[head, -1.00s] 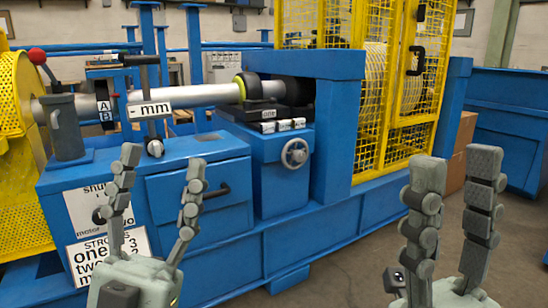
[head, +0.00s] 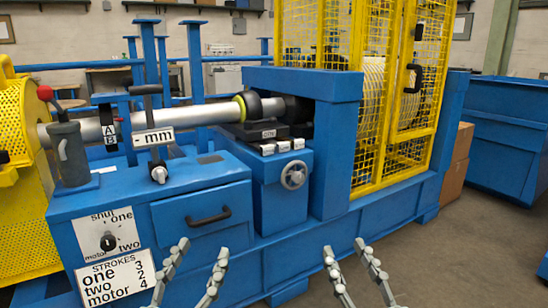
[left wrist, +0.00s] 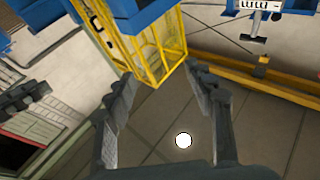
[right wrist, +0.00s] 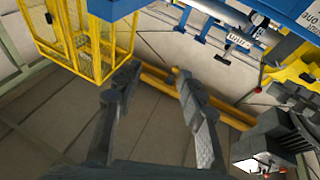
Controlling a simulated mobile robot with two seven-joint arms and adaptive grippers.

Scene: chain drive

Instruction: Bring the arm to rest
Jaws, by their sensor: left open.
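My left gripper (head: 203,248) is low in the head view, left of the middle, in front of the blue machine. Its two fingers are apart with nothing between them. In the left wrist view its fingers (left wrist: 165,83) stand spread over floor. My right gripper (head: 344,247) is low in the head view, right of the middle. Its fingers are also apart and empty. In the right wrist view they (right wrist: 155,72) spread over floor too. Both forearms are cut off by the bottom edge of the head view.
A blue machine has a drawer (head: 203,208), a red-knobbed lever (head: 45,93), a round dial (head: 108,241) and a handwheel (head: 294,175). A yellow mesh cage (head: 385,110) stands to the right. Open floor (head: 470,245) lies at the lower right.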

